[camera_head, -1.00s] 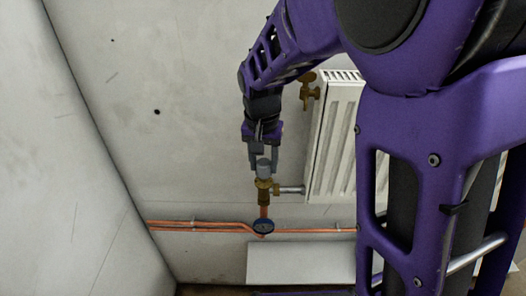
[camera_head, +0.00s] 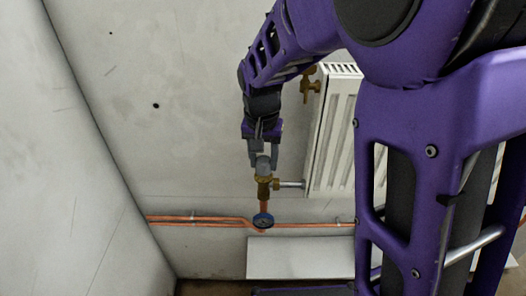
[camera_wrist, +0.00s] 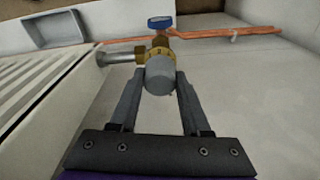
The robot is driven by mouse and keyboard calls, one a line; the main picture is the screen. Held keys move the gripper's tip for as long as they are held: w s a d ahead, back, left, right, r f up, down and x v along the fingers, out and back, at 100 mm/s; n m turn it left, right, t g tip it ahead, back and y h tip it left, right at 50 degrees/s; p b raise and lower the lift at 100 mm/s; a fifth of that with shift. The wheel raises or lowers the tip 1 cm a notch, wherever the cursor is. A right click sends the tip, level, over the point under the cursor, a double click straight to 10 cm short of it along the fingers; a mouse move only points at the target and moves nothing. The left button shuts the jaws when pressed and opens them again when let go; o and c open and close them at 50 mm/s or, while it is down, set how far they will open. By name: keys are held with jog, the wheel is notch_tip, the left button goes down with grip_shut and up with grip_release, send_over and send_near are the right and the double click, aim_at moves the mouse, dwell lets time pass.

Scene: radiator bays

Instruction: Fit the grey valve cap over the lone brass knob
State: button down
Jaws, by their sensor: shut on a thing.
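The grey valve cap (camera_head: 263,163) is a short cylinder, upright at the top of the brass valve (camera_head: 263,188) on the copper riser. In the wrist view the cap (camera_wrist: 160,77) stands between the fingertips of my gripper (camera_wrist: 161,76), with the brass collar (camera_wrist: 158,52) right behind it. In the head view my gripper (camera_head: 263,159) comes down from above and is shut on the cap. The knob itself is hidden by the cap and collar. I cannot tell how far the cap sits over it.
A white radiator (camera_head: 335,135) stands close on the right, with another brass fitting (camera_head: 309,84) at its upper corner. The wall to the left is clear.

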jog(key=shift+f, duration=0.9)
dwell(0.8)
grip_release()
dwell(0.6)
jog(key=shift+r, duration=0.1)
jog(key=shift+r+p, duration=1.8)
jog(key=shift+r, duration=0.55)
